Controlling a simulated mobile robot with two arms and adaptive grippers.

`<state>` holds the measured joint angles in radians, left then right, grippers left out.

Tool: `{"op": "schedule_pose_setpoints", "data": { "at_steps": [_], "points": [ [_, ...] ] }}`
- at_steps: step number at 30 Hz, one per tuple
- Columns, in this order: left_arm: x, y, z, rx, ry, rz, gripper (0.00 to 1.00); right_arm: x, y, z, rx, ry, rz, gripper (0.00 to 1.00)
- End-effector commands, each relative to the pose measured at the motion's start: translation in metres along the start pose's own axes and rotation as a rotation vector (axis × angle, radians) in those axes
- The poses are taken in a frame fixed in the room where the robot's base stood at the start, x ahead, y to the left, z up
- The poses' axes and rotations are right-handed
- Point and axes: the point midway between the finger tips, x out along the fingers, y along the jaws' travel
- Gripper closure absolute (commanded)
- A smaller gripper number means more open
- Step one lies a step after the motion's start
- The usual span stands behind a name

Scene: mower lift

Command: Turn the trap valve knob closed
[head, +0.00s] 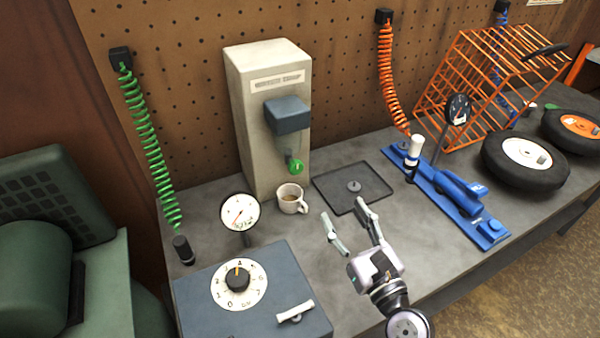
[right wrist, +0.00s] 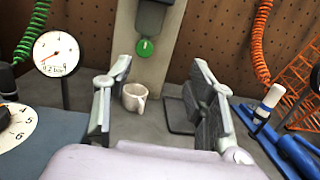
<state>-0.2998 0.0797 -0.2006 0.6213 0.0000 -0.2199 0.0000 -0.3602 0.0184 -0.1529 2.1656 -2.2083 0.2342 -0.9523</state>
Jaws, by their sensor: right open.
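A green round knob with a white mark (head: 295,166) sits under the blue-grey block on the front of a tall pale cabinet (head: 245,115). I take it for the trap valve knob. In the right wrist view the knob (right wrist: 145,48) shows beyond and above my fingers, its white mark about upright. My right gripper (head: 344,208) is open and empty over the bench, in front of the cabinet and to the right of the mug, apart from the knob. Its two fingers frame the lower part of the right wrist view (right wrist: 162,75). My left gripper is not in view.
A mug of brown liquid (head: 291,199) stands below the knob. A dark tray (head: 330,192) lies to its right. A gauge (head: 240,212) and a blue-grey box with a dial (head: 190,297) stand to the left. A blue jack (head: 450,195) lies at right.

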Motion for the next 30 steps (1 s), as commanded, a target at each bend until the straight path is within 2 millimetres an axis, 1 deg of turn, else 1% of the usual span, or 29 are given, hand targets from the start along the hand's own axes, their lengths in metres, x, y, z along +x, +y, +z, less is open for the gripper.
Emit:
{"op": "schedule_pose_setpoints", "data": {
  "at_steps": [1, 3, 5, 8, 11, 14, 24, 30],
  "points": [
    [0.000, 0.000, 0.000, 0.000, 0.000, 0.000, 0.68, 0.002, 0.005, -0.008, -0.061, 0.031, 0.023, 0.49],
    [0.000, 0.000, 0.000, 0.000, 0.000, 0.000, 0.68, 0.003, 0.010, -0.017, -0.129, 0.065, 0.049, 0.49],
    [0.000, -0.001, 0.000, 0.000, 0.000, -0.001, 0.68, 0.003, 0.012, -0.022, -0.163, 0.084, 0.062, 0.49],
    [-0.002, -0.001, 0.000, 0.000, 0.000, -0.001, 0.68, 0.008, 0.014, -0.025, -0.185, 0.095, 0.070, 0.49],
    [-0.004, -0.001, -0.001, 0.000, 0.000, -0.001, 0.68, 0.019, 0.014, -0.025, -0.185, 0.094, 0.069, 0.49],
    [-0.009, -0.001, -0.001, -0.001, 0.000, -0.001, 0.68, 0.038, 0.016, -0.025, -0.181, 0.092, 0.069, 0.49],
    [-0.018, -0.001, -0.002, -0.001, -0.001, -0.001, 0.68, 0.112, 0.020, -0.033, -0.181, 0.093, 0.068, 0.49],
    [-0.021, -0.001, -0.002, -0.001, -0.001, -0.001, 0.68, 0.150, 0.022, -0.037, -0.180, 0.092, 0.069, 0.49]
  ]
}}
